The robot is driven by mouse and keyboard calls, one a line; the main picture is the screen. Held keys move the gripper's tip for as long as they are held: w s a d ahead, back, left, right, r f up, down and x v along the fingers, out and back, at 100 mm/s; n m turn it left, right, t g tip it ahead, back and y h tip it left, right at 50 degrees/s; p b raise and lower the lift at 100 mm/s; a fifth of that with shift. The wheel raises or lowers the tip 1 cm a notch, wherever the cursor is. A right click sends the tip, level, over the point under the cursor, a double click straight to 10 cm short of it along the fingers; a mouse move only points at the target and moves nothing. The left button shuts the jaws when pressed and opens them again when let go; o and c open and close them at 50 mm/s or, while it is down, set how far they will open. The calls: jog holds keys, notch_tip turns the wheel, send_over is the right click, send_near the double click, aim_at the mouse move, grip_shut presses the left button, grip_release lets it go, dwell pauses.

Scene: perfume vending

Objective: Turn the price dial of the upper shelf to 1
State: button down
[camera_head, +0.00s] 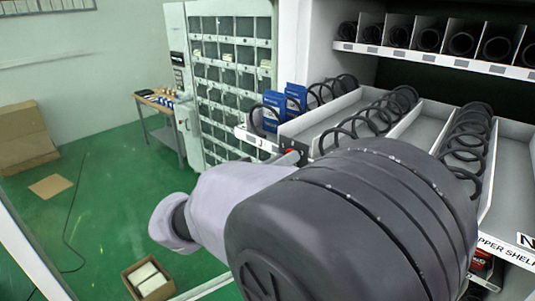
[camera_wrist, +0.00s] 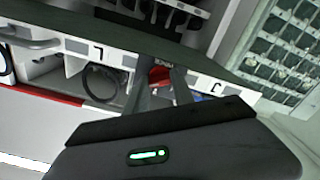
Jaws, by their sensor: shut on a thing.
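The red price dial (camera_head: 290,151) sits on the white front strip of the upper shelf (camera_head: 323,114), left of my large dark arm link in the head view. In the wrist view the red dial (camera_wrist: 159,74) is between the two grey fingers of my gripper (camera_wrist: 160,84), which is shut on it. My arm hides most of the gripper in the head view. Black marks stand on the white strip on both sides of the dial in the wrist view. The number the dial points to cannot be read.
Blue boxes (camera_head: 272,118) stand among black spiral coils at the shelf's left end. More coils line the row above (camera_head: 430,40). A grey locker cabinet (camera_head: 228,75) and a small table (camera_head: 160,104) stand behind. A cardboard box (camera_head: 150,279) is on the green floor.

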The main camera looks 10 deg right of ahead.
jog(key=shift+n+p, duration=4.65)
jog(key=shift+n, duration=7.25)
jog(key=shift+f, duration=0.1)
jog(key=c, duration=1.1)
grip_release()
